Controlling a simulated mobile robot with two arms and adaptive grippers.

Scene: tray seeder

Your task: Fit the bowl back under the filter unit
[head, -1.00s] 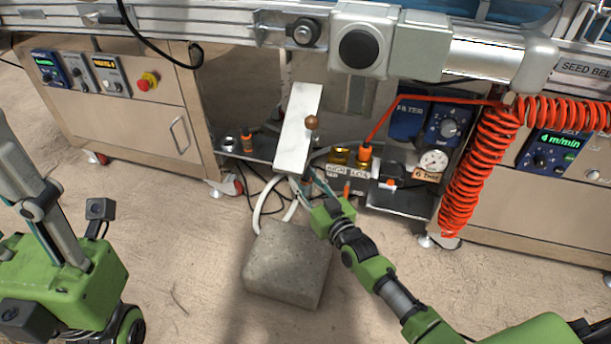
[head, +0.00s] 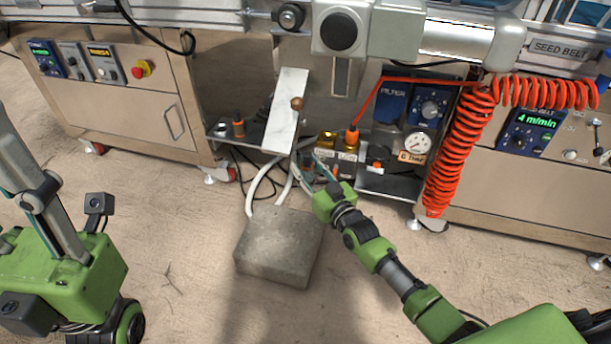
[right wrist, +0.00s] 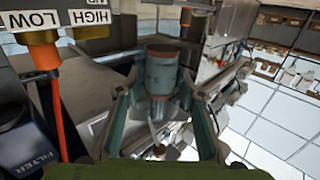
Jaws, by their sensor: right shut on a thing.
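The bowl (right wrist: 161,72) is a grey-teal cylinder with a brownish rim. In the right wrist view it stands between the fingers of my right gripper (right wrist: 158,98), which is shut on it. In the head view my right gripper (head: 318,174) is low in front of the machine, left of the filter unit; the bowl is too small to make out clearly there. The filter unit shows as a dark blue housing marked FILTER (head: 392,106), and at the lower left of the right wrist view (right wrist: 30,145). The bowl is apart from it. My left gripper is not clearly seen.
Brass fittings (right wrist: 35,40) with HIGH and LOW labels and an orange hose are close to the gripper. A pressure gauge (head: 416,144) and coiled red hose (head: 455,160) are to the right. A white tilted plate (head: 285,115) is above left; a grey block (head: 278,247) is on the floor.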

